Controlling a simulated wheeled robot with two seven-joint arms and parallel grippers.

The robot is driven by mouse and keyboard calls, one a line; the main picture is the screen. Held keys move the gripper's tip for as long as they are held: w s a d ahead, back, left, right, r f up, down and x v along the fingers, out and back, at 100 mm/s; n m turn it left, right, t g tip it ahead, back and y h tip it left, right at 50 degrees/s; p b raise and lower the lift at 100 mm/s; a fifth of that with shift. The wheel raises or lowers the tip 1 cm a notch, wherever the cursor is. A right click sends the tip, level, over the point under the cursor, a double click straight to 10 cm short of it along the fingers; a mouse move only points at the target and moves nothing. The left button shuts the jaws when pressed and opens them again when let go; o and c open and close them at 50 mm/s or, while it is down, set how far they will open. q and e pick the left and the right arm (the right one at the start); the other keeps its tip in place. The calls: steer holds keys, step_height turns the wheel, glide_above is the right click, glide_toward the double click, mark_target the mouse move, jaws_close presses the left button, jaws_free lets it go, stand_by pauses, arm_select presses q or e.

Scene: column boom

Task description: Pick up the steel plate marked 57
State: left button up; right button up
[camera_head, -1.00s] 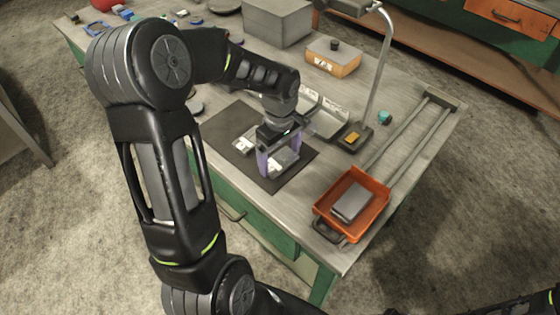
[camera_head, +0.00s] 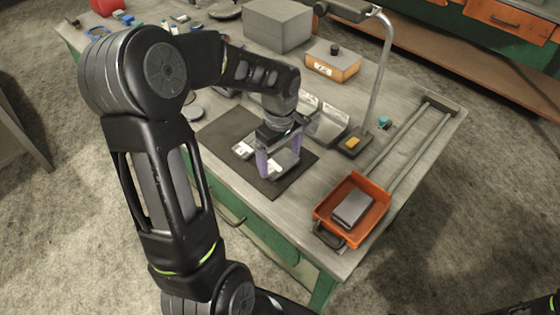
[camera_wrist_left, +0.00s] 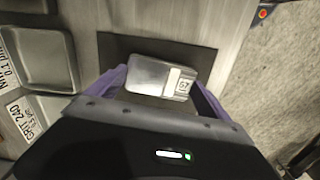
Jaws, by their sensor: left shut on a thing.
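The steel plate marked 57 (camera_wrist_left: 158,77) is a flat grey piece with rounded corners and a white label near its right end in the left wrist view. In the head view the plate (camera_head: 286,160) is at the dark mat (camera_head: 222,128), partly hidden by a finger. My left gripper (camera_head: 279,154) points down over it, with its purple fingers on either side of the plate, shut on it. In the left wrist view the gripper (camera_wrist_left: 163,95) straddles the plate. I cannot tell whether the plate is clear of the mat. My right gripper is not in view.
Grey trays with labels (camera_wrist_left: 40,55) lie beside the mat. A lamp stand (camera_head: 382,75) rises behind it. An orange tray (camera_head: 377,193) holding a grey block (camera_head: 352,208) sits at the right end by two rails. A grey box (camera_head: 278,25) and an orange-sided box (camera_head: 345,70) stand at the back.

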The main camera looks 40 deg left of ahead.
mark_target(281, 162)
arm_select(q)
step_height(281, 162, up, 9)
steer(key=shift+f+b, duration=0.2)
steer(key=shift+b, duration=0.25)
steer(key=shift+d, duration=0.1)
stand_by(0.4)
